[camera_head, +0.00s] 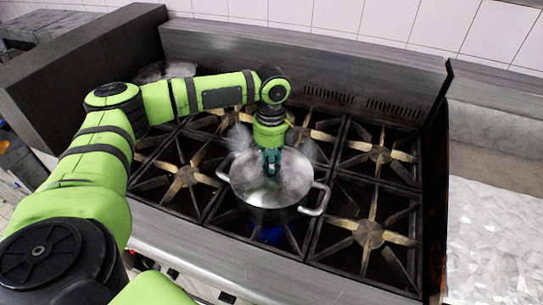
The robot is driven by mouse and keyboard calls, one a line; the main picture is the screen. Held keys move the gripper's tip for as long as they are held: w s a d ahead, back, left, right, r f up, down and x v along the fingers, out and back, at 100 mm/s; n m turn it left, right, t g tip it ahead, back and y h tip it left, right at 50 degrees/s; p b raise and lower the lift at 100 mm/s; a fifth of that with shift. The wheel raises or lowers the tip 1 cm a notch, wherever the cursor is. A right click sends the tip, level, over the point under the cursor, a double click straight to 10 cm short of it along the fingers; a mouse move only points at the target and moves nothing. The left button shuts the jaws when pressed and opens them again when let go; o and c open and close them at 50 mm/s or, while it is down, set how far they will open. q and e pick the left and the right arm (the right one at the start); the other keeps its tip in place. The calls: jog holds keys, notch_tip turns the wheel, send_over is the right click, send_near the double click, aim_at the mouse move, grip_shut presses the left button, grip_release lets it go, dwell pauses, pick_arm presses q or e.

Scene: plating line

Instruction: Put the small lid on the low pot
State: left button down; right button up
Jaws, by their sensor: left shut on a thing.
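The low pot (265,215) is a metal pot with two side handles, standing on a middle front burner of the stove. A round grey lid (290,184) covers its mouth. My left gripper (271,168) points down over the middle of the pot and is shut on the lid's top, where its fingers hide the knob. Steam blurs the lid's edge, so I cannot tell whether the lid rests on the rim or hangs just above it. My right gripper is not in view.
The stove (335,285) has several black grates with brass-coloured burners, and the burners around the pot are clear. A blue flame (269,233) burns under the pot. A shiny object (180,70) lies at the back left, partly behind my arm. A pale counter (495,240) is at the right.

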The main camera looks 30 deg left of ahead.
pick_arm(q)
jog(key=shift+c, duration=2.1)
grip_release()
jog(key=shift+r, duration=0.1)
notch_tip(320, 180, up, 3)
jog(key=p, duration=0.3)
jog(key=shift+p, duration=0.35)
jog(key=shift+r+p, duration=0.4)
jog(key=shift+r, duration=2.05)
jog(key=shift+s+f, duration=0.1)
